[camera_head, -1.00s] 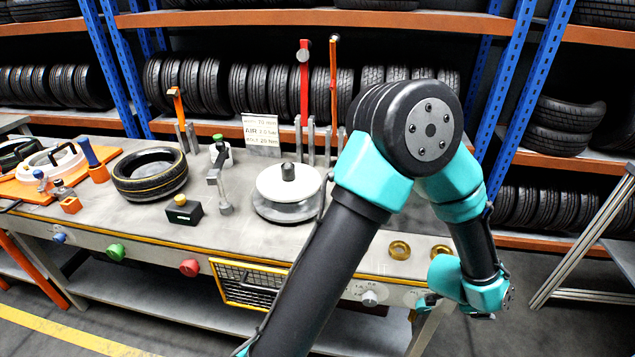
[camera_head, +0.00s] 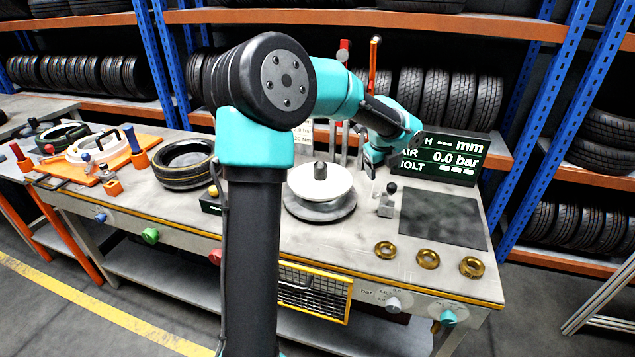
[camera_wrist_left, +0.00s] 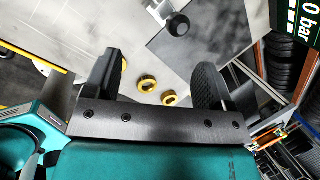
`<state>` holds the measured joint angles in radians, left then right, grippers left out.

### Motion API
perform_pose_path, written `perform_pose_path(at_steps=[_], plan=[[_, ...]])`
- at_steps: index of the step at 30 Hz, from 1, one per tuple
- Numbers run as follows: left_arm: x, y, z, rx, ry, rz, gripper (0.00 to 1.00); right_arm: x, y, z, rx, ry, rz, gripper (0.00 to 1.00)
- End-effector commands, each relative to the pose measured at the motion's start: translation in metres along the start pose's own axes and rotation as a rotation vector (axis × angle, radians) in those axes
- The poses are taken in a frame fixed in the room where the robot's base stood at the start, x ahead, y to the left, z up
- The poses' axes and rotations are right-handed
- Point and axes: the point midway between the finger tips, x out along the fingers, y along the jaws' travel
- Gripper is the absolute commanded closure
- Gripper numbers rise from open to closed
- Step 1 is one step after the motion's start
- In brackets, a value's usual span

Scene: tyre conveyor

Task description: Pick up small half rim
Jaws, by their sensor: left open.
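A white round disc (camera_head: 320,184) with a dark central knob sits on a grey round base on the bench. A white rim-like ring (camera_head: 92,148) lies on the orange board at the left. I cannot tell which of these, if either, is the small half rim. My left gripper (camera_head: 378,168) is over the back right of the bench, right of the white disc; its fingertips are hard to make out in the head view. In the left wrist view it is open and empty (camera_wrist_left: 157,80), with bench and yellow rings beyond. My right gripper is not in view.
A dark mat (camera_head: 441,217), a small black-knobbed post (camera_head: 387,203) and brass rings (camera_head: 428,259) are on the right of the bench. A display (camera_head: 440,158) stands behind. A tyre (camera_head: 186,165) lies left of my arm. The orange board (camera_head: 110,172) holds tools.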

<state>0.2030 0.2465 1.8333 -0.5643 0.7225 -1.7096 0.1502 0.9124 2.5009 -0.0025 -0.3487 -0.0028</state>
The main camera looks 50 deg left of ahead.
Motion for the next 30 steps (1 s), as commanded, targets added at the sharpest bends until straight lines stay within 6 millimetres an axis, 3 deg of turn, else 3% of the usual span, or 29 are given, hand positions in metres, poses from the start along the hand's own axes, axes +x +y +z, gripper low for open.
perform_pose_path(at_steps=[1,3,6,8,20,26,30], plan=[[-0.019,0.021,0.034,0.014,-0.057,0.052,0.23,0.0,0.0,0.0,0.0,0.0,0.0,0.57],[-0.042,0.046,0.068,0.04,-0.12,0.128,0.23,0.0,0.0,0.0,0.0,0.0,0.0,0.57],[-0.067,0.072,0.1,0.061,-0.178,0.212,0.23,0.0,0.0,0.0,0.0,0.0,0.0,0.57],[-0.076,0.082,0.11,0.068,-0.198,0.244,0.23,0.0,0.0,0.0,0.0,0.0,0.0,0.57],[-0.081,0.088,0.116,0.073,-0.209,0.265,0.23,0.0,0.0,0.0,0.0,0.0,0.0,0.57],[-0.064,0.093,0.119,0.073,-0.207,0.267,0.23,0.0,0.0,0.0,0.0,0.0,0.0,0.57],[-0.042,0.099,0.124,0.072,-0.207,0.268,0.23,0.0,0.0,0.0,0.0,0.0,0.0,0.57]])
